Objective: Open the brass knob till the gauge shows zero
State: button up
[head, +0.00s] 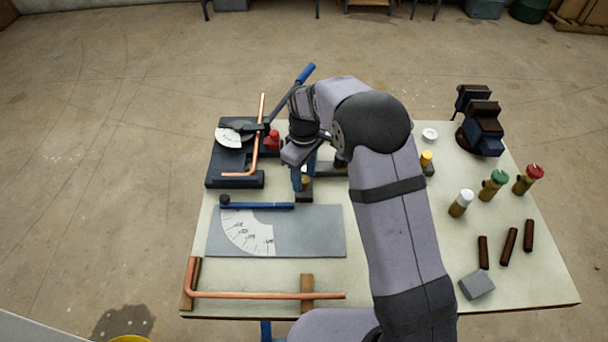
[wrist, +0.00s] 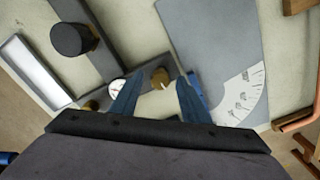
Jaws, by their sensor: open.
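The brass knob (wrist: 160,78) shows in the wrist view on a dark bar, between the tips of my gripper's two blue fingers. My gripper (wrist: 161,85) is open, with a finger on either side of the knob; I cannot tell whether either touches it. A small round white gauge (wrist: 117,88) sits beside the left finger, partly covered by it; its needle is too small to read. In the head view my gripper (head: 304,177) points down over the dark fixture, and my arm hides the gauge. A bit of brass shows between the fingers there.
A black cylinder (wrist: 70,38) stands on the same fixture. A grey plate with an angle scale (head: 310,230) lies close in front. A pipe bender (head: 235,165) holds a copper pipe at left. Capped bottles (head: 461,203) and a vise (head: 480,128) stand at right.

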aim_at(304, 179)
jog(key=shift+r+b, duration=1.1)
jog(key=shift+r, duration=2.6)
